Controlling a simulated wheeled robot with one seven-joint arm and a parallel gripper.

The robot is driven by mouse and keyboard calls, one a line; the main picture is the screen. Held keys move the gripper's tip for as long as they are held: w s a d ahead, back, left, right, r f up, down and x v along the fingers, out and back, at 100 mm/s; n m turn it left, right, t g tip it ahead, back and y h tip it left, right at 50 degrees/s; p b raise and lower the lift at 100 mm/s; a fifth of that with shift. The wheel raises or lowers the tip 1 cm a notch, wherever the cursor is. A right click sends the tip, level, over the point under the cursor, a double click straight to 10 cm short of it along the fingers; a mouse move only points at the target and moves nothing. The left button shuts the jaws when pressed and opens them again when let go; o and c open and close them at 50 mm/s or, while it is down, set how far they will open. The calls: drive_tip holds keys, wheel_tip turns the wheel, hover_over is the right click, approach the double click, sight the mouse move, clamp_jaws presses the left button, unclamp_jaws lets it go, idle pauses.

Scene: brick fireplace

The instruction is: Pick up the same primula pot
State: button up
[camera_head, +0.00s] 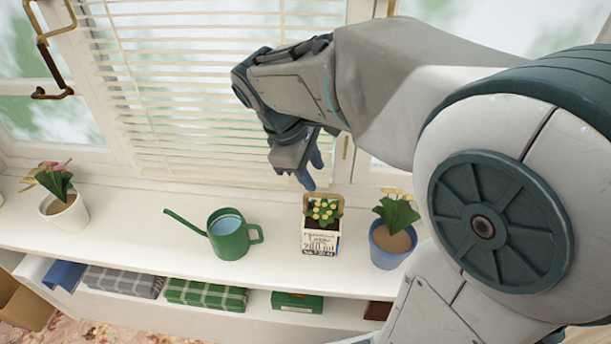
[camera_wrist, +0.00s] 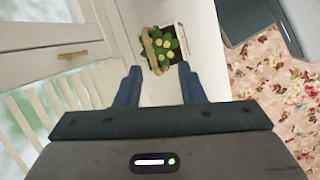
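A small white square pot with lettering on its front (camera_head: 320,241) holds green leaves and yellow primula-like flowers. It stands on the white sill, with a tan handle or rim at its back. In the wrist view the yellow flowers and leaves (camera_wrist: 163,48) show just beyond the fingertips, roughly centred between them. My gripper (camera_head: 309,170) hangs above and behind this pot in the head view, pointing down. Its two blue fingers (camera_wrist: 160,84) are apart with nothing between them. The pot's lower part is mostly hidden in the wrist view.
A green watering can (camera_head: 229,238) stands left of the pot. A blue pot with a plant (camera_head: 388,250) stands close on its right. A white pot with a plant (camera_head: 66,216) is far left. Window blinds (camera_head: 190,100) rise behind the sill. Folded cloths (camera_head: 205,295) lie on the shelf below.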

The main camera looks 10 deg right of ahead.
sight(323, 194)
drive_tip(key=w+d+f+n, duration=0.1)
drive_tip(key=f, duration=0.3)
drive_tip(key=w+d+f, duration=0.1)
drive_tip(key=f, duration=0.3)
drive_tip(key=w+d+f+n, duration=0.1)
drive_tip(key=d+f, duration=0.1)
drive_tip(key=f, duration=0.1)
drive_tip(key=shift+w+f+n+h, duration=0.15)
drive_tip(key=shift+f+n+h, duration=0.15)
drive_tip(key=shift+f+h, duration=0.1)
drive_tip(key=shift+c, duration=0.4)
clamp_jaws()
drive_tip(key=shift+r, duration=0.1)
idle(0.8)
